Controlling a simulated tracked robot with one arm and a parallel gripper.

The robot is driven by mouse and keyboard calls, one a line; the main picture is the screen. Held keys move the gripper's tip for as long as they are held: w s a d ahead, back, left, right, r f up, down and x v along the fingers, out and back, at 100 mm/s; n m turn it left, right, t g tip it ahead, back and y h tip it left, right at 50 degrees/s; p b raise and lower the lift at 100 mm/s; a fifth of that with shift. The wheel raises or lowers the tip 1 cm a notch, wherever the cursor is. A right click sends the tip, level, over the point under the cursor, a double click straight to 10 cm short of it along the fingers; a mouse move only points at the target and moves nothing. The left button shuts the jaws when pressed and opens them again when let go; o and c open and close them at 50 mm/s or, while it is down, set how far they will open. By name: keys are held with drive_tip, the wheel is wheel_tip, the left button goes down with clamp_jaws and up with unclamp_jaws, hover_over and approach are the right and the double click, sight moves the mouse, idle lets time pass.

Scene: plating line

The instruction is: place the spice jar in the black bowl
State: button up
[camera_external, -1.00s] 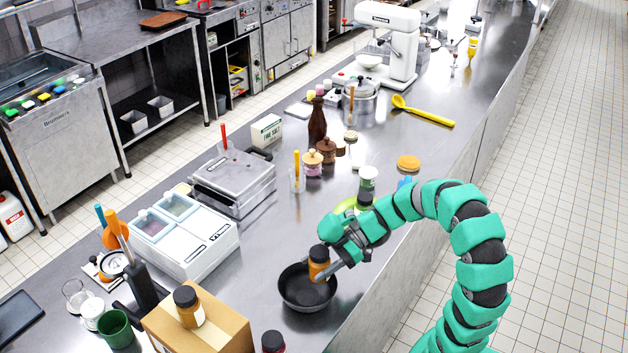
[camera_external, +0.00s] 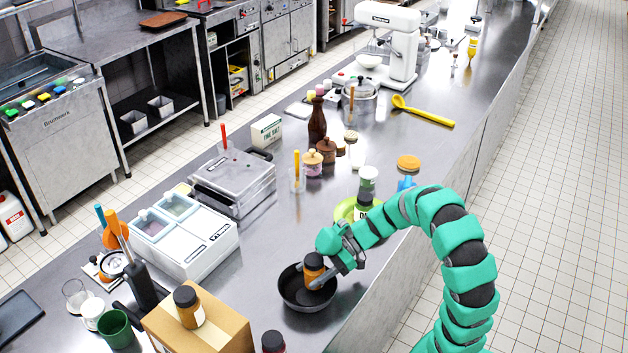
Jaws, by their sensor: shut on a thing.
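The spice jar (camera_external: 313,268) has orange-brown contents and a dark lid. It is upright, inside the outline of the black bowl (camera_external: 291,299). I cannot tell whether its base touches the bowl's floor. The bowl sits on the steel counter near its right edge. My gripper (camera_external: 324,273) is shut on the jar, reaching in from the upper right.
A similar jar (camera_external: 188,306) stands on a cardboard box (camera_external: 212,330) left of the bowl.

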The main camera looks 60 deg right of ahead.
drive_tip(key=shift+f+b, duration=0.45)
drive_tip(key=shift+b, duration=0.4)
drive_tip(key=o, duration=1.1)
drive_tip(key=shift+r+p, duration=0.15)
drive_tip(key=shift+p, duration=0.15)
drive_tip(key=shift+r+p, duration=0.55)
drive_tip(key=shift+p, duration=0.5)
drive_tip(key=p+v, duration=0.1)
drive_tip(key=v, duration=1.1)
drive_tip(key=shift+f, duration=0.1)
